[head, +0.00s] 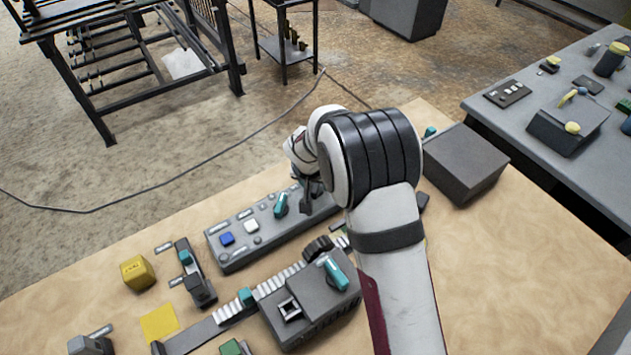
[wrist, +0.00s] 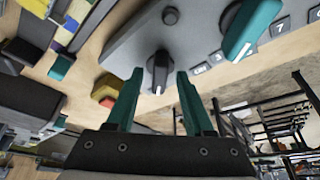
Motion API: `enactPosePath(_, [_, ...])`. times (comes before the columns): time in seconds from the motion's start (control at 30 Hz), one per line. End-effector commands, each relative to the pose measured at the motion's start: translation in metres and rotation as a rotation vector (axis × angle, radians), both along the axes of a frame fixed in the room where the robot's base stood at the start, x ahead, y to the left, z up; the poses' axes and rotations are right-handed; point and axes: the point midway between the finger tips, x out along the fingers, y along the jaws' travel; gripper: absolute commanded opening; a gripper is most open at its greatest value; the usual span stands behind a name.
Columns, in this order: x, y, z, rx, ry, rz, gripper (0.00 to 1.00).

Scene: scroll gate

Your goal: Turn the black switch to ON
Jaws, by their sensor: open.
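The black switch (wrist: 158,70) is a dark knob with a white pointer mark, standing on the grey panel in the wrist view. My gripper (wrist: 159,76) has two teal fingers, spread apart, one on each side of the black switch in the picture. Gaps show between the knob and both fingers; I cannot tell how far down the fingers reach. In the head view my gripper (head: 308,190) is over the right part of the grey panel (head: 230,262), and the arm hides much of that area. The ON marking cannot be made out.
A teal knob (head: 281,205) stands close by on the same panel, also in the wrist view (wrist: 250,28). Blue (head: 227,239) and white (head: 251,226) buttons are further left. A grey device (head: 310,300) stands in front, a dark box (head: 464,163) to the right.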

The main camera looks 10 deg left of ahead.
Motion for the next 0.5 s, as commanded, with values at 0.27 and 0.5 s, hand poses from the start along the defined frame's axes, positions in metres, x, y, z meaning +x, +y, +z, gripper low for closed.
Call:
enactPosePath(0.27, [-0.0002,-0.0001,0.0004,0.000,0.000,0.000,0.29])
enactPosePath(0.5, [-0.0002,-0.0001,0.0005,0.000,0.000,0.000,0.00])
